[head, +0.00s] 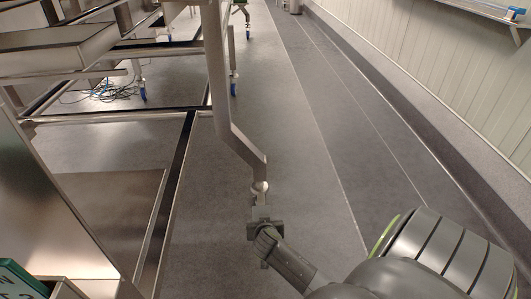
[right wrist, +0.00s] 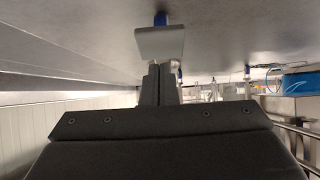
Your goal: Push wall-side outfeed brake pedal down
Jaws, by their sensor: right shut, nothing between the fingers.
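The brake pedal is a bent grey metal bar (head: 240,143) that comes down beside the conveyor frame and ends low over the floor. In the right wrist view, its flat grey pad (right wrist: 160,42) is straight in front of my fingers. My right gripper (head: 261,205) is at the bar's lower end in the head view. In the right wrist view my right gripper (right wrist: 160,84) is shut, with nothing between its fingers. Its tips overlap the pad's edge in the picture; I cannot tell whether they touch. My left gripper is not in view.
The steel conveyor frame (head: 182,175) fills the left, with blue-wheeled casters (head: 143,94) and loose cables (head: 112,90) behind. A green sign (head: 20,281) is at the lower left. Open grey floor (head: 300,140) runs right to the panelled wall (head: 440,55).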

